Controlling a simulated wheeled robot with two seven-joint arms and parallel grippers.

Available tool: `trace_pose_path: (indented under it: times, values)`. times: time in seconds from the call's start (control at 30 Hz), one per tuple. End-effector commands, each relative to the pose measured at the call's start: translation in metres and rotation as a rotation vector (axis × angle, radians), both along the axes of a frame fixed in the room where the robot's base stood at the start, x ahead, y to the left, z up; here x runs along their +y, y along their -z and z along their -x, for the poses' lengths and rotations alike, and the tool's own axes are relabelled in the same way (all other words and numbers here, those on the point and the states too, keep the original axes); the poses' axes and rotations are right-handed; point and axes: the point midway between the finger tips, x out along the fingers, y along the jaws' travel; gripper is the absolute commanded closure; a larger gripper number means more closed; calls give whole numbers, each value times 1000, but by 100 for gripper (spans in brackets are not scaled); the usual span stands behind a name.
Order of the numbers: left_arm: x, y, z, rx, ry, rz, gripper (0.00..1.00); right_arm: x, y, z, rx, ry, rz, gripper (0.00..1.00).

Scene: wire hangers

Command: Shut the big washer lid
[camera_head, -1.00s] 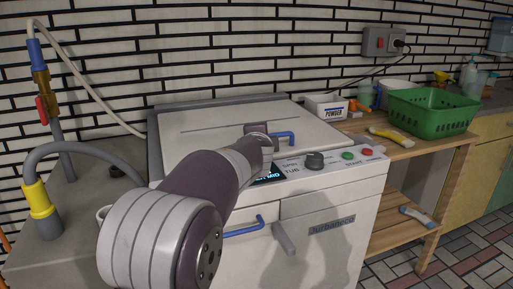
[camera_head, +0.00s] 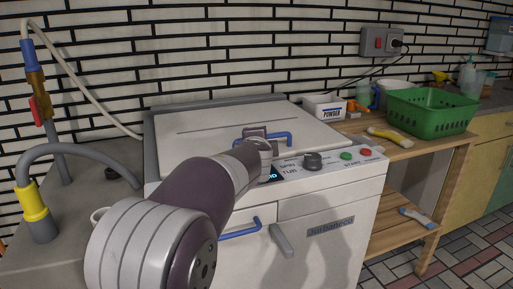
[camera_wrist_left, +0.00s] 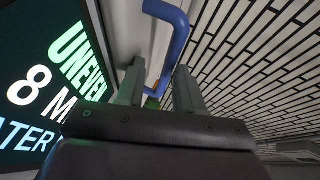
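The big washer's white lid (camera_head: 215,122) lies about flat over the top of the machine in the head view; I cannot tell whether its front edge is fully seated. Its blue handle (camera_head: 281,136) is at the front edge, and it also shows in the left wrist view (camera_wrist_left: 178,40). My left gripper (camera_head: 256,131) is at this handle, seen partly from behind my arm. In the left wrist view its two fingers (camera_wrist_left: 160,80) stand apart, with the blue bar ahead of and partly between them. Contact is unclear. My right gripper is not in view.
The control panel (camera_head: 330,160) with a dark knob and display is just in front of the lid. A lower blue handle (camera_head: 242,229) is on the washer front. A powder box (camera_head: 324,107) and green basket (camera_head: 428,112) stand on the wooden table at right. Hoses are at left.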

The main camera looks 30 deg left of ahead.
Motion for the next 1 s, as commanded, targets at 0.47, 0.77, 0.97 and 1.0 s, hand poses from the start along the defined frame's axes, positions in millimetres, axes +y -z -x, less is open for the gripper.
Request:
trace_pose_path:
  times: [0.47,0.77,0.97,1.0]
  values:
    - [-48,-30,91,3,3,0,60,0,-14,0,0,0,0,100]
    - [-52,-33,101,1,-1,0,60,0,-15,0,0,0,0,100]
    - [-52,-33,100,1,-1,-1,60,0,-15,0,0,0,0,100]
    - [-52,-33,100,1,-1,-1,60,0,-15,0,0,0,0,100]
